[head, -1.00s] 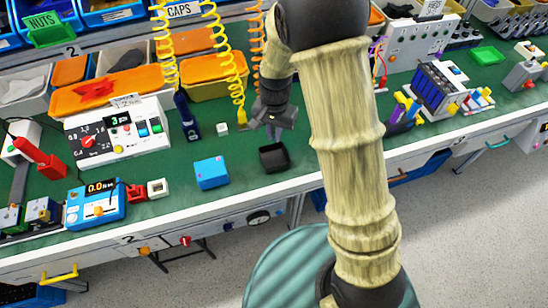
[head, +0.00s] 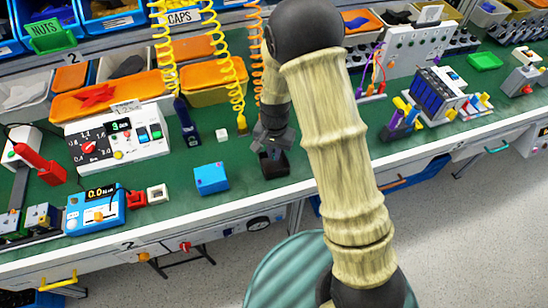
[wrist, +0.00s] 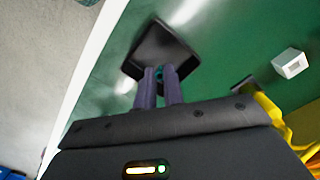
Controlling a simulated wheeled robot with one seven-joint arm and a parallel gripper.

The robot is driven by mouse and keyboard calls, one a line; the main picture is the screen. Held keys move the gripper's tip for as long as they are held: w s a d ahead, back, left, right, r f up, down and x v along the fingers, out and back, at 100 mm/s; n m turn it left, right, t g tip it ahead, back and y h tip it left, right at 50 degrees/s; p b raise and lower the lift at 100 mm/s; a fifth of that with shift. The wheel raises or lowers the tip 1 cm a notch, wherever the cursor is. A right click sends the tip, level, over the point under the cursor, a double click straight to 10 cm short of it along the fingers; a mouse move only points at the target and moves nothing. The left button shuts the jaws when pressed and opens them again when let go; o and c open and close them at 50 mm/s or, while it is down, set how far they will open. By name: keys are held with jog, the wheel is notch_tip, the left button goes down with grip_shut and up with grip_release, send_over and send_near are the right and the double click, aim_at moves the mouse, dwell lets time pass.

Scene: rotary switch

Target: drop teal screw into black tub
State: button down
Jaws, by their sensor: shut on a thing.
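The black tub (head: 274,168) stands on the green bench top near its front edge. It also shows in the wrist view (wrist: 162,44), just beyond my fingertips. My gripper (head: 271,150) is low, directly at the tub, and partly hides it in the head view. In the wrist view my gripper (wrist: 160,72) is shut on the teal screw (wrist: 158,71). Only a small teal bit of it shows between the fingertips. The fingertips overlap the tub's near side in that view; I cannot tell how high they are above it.
A blue box (head: 211,179) stands left of the tub. A small white cube (head: 222,135) and the yellow coiled cord (head: 238,95) are behind and left. A blue meter (head: 97,204) is further left. The bench's front edge is close to the tub, with free green surface to the right.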

jog(key=shift+f, duration=1.75)
jog(key=shift+f, duration=0.1)
jog(key=c, duration=1.5)
grip_release()
jog(key=shift+w, duration=0.1)
jog(key=shift+d, duration=0.1)
notch_tip(320, 180, up, 12)
jog(key=shift+w, duration=0.1)
